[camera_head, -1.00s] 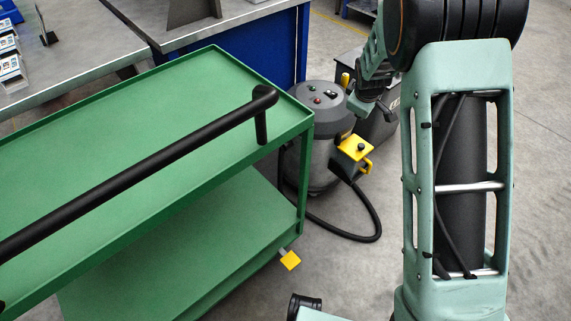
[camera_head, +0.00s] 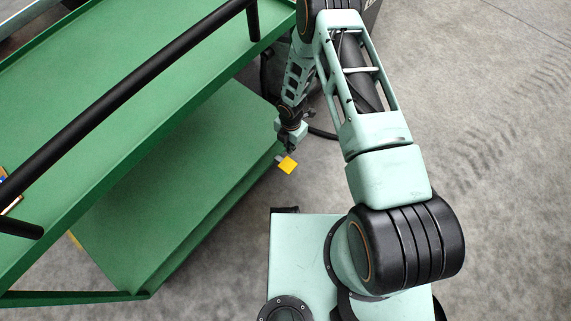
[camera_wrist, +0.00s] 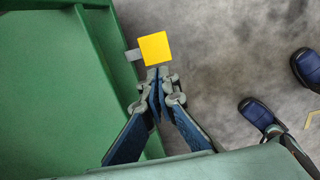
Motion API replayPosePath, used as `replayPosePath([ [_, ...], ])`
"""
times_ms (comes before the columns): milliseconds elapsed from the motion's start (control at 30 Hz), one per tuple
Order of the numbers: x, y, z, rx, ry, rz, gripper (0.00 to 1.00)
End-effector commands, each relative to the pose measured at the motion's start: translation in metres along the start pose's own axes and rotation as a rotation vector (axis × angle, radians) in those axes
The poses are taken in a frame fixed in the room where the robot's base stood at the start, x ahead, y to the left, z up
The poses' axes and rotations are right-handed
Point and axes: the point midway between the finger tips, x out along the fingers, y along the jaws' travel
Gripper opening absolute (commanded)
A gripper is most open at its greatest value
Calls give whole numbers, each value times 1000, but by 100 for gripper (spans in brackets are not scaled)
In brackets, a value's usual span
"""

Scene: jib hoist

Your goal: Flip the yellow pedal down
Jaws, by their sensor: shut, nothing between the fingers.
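The yellow pedal (camera_head: 288,165) sticks out on a short grey stem from the lower edge of the green cart (camera_head: 195,205). In the wrist view the pedal (camera_wrist: 154,48) is a flat yellow square facing the camera, with the cart's lower shelf (camera_wrist: 60,90) to its left. My gripper (camera_wrist: 158,76) is shut and empty, its fingertips just below the pedal in the picture. I cannot tell whether they touch it. In the head view my gripper (camera_head: 289,150) is right by the pedal's upper edge, and its fingers are small there.
The cart's black handle (camera_head: 120,85) runs along its upper tray. The grey floor (camera_head: 490,100) to the right is clear. In the wrist view two dark blue shoe-like shapes (camera_wrist: 257,112) (camera_wrist: 308,68) are on the floor at the right.

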Motion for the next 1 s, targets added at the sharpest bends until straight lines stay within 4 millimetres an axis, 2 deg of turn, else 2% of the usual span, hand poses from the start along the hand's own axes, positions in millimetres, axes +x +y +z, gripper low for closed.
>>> replayPosePath([
  [233, 0, 0, 1, 3, -1, 0, 0],
  [367, 10, 0, 0, 4, -1, 0, 0],
  [467, 26, 0, 0, 4, 0, -1, 0],
  [800, 100, 0, 0, 5, -1, -1, 0],
  [1000, 129, 0, 0, 6, -1, 0, 0],
])
